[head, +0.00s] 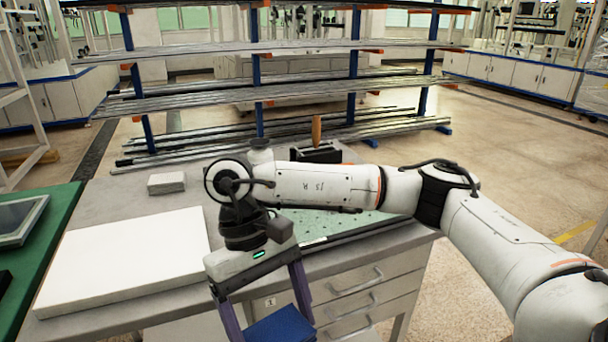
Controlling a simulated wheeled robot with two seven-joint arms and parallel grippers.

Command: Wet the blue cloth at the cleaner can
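My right gripper (276,322) points down at the bottom edge of the view, in front of the workbench. A blue cloth (282,326) sits between its two purple fingers, which look shut on it; the fingertips and lower cloth are cut off by the frame. A pale can with a narrow top (260,151), likely the cleaner can, stands at the back of the bench behind my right arm. Its lower part is hidden by the arm. The cloth is well apart from it, nearer to me. My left gripper is not in view.
A large white slab (128,262) lies on the bench's left, with a small pale block (166,183) behind it. A green dotted plate (345,229) lies under my arm. A black holder with a wooden handle (317,150) stands near the can. A rack (256,60) stands behind.

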